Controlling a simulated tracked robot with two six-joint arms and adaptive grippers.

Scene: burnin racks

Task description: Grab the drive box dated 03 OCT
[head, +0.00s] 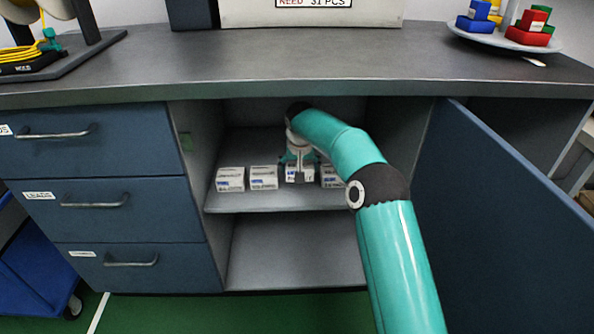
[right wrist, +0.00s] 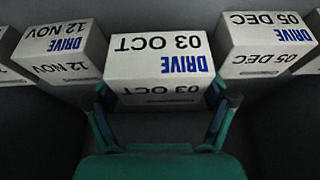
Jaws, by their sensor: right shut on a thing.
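The drive box dated 03 OCT (right wrist: 160,65) is a white box with black date print and a blue DRIVE label. In the right wrist view it sits between the fingers of my right gripper (right wrist: 168,103), which is shut on it. In the head view the same box (head: 299,174) is on the upper shelf of the open cabinet, under my right gripper (head: 299,162). I cannot tell whether it touches the shelf. My left gripper is not in view.
A 12 NOV box (right wrist: 65,55) and a 05 DEC box (right wrist: 268,45) flank it closely. In the head view, two white boxes (head: 230,179) (head: 263,177) stand to its left and one (head: 331,177) to its right. The blue cabinet door (head: 500,220) is open at right. The lower shelf (head: 290,255) is empty.

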